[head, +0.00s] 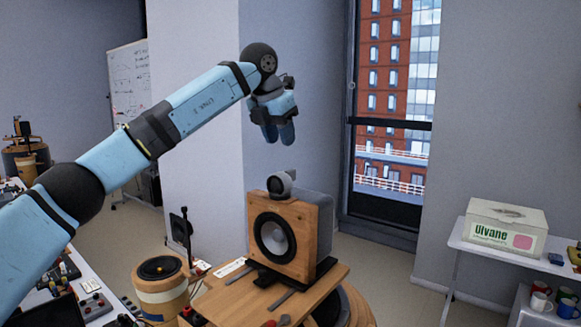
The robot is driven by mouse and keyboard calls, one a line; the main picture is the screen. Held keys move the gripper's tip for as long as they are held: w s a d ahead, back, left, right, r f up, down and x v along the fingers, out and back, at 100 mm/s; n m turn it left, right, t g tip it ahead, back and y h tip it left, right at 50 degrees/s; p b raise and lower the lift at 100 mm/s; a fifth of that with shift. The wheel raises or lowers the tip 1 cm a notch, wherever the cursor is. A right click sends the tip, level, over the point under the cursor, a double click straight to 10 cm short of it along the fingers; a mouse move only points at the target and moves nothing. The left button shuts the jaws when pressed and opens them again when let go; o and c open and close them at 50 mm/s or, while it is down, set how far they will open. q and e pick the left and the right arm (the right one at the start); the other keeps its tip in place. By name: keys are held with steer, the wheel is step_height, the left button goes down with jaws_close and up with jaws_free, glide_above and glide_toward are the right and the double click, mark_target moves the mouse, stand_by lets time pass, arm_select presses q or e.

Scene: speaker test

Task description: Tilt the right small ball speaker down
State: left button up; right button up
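A small ball speaker (280,186), grey-white with a dark round front, sits on top of a wooden box speaker (292,238) with a large round cone. The ball faces roughly left and toward me. My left gripper (279,136) hangs above it with its blue fingers pointing down, apart from the ball. The two fingers appear close side by side, and from this angle I cannot tell whether they are open or shut. Nothing shows between them. My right gripper is out of view.
The box speaker stands on a wooden table (222,300) with a label and loose tools. A round wooden drum-like speaker (160,284) stands left of it. A white Ulvane box (504,228) lies on a shelf at right. A wall and window are behind.

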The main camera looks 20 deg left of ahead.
mark_target(290, 170)
arm_select(q)
steer(key=x, duration=0.4)
steer(key=p+x, duration=0.1)
steer(key=x, duration=0.3)
steer(key=shift+w+r, duration=0.15)
steer(key=shift+w, duration=0.05)
steer(key=shift+w+d+f+p, duration=0.15)
steer(key=shift+f+p, duration=0.15)
steer(key=shift+f, duration=0.4)
steer(key=shift+w+f, duration=0.3)
steer(key=shift+f, duration=0.1)
steer(key=shift+s+r, duration=0.1)
steer(key=c, duration=0.5)
jaws_close()
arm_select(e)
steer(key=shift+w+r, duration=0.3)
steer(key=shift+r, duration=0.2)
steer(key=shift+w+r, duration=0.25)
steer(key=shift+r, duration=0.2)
